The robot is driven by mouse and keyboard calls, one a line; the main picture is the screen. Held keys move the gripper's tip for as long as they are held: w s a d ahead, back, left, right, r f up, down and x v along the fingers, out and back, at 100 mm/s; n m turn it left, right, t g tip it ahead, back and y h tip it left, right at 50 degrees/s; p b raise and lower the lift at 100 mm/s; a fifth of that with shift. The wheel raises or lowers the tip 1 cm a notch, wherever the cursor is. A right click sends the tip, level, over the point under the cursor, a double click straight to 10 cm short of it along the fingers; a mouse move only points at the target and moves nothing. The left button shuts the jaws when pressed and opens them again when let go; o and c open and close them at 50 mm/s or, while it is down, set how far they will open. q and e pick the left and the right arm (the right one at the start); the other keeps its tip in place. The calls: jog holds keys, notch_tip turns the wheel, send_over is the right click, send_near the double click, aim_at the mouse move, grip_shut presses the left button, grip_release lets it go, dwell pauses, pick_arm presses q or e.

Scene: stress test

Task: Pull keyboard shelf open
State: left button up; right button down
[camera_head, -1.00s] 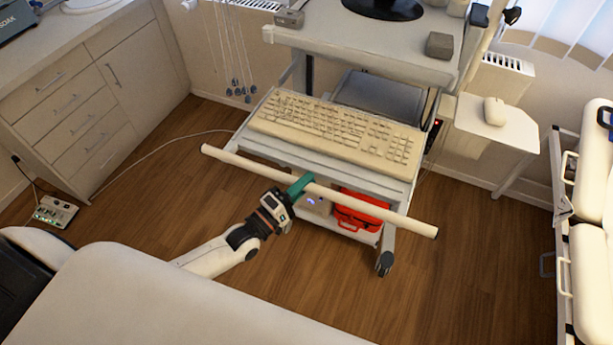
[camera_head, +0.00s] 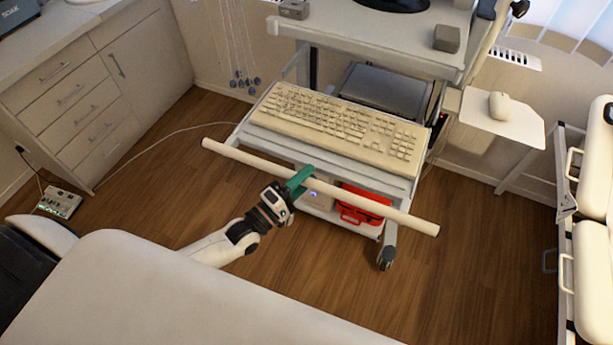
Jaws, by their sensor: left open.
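The keyboard shelf (camera_head: 268,146) is a light grey board under the cart's top, with a beige keyboard (camera_head: 340,128) on it. A long white bar (camera_head: 385,210) runs along in front of the shelf. My left gripper (camera_head: 302,178), with green fingers, is at the middle of this bar. Its fingers are open and overlap the bar in the picture; I cannot tell whether they touch it. My right gripper is not in view.
A red case (camera_head: 362,204) sits on the cart's lower level. A white side tray (camera_head: 503,118) with a mouse (camera_head: 499,105) stands at the right. Drawers (camera_head: 70,95) line the left wall. A padded bed (camera_head: 592,270) is at the right edge. Wooden floor is clear around the cart.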

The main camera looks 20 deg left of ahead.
pick_arm(q)
jog(key=b+v, duration=0.2)
jog(key=v, duration=0.9)
jog(key=shift+s+b, duration=0.2)
jog(key=shift+b, duration=0.2)
jog(key=shift+a+f, duration=0.1)
jog(key=shift+a, duration=0.05)
jog(key=s+a+f+m+g+y, duration=0.2)
jog(key=f, duration=0.7)
jog(key=s+a+f+m+g+y+b, duration=0.1)
jog(key=f+m+g+y, duration=0.15)
jog(key=f, duration=0.65)
jog(key=s+a+f+m+g+y, duration=0.2)
jog(key=f+g, duration=0.1)
jog(key=f, duration=0.6)
jog(key=s+d+f+m+g+y, duration=0.1)
jog(key=s+f+m+g, duration=0.3)
jog(key=s+f, duration=0.5)
jog(key=s+d+f+m+g+y+b, duration=0.1)
jog(key=s+d+f+m+g, duration=0.2)
jog(key=s+f, duration=0.7)
jog(key=s+m+g, duration=0.1)
jog(key=s+g, duration=0.1)
jog(key=s, duration=0.2)
jog(key=shift+g, duration=0.35)
jog(key=shift+s+d, duration=0.1)
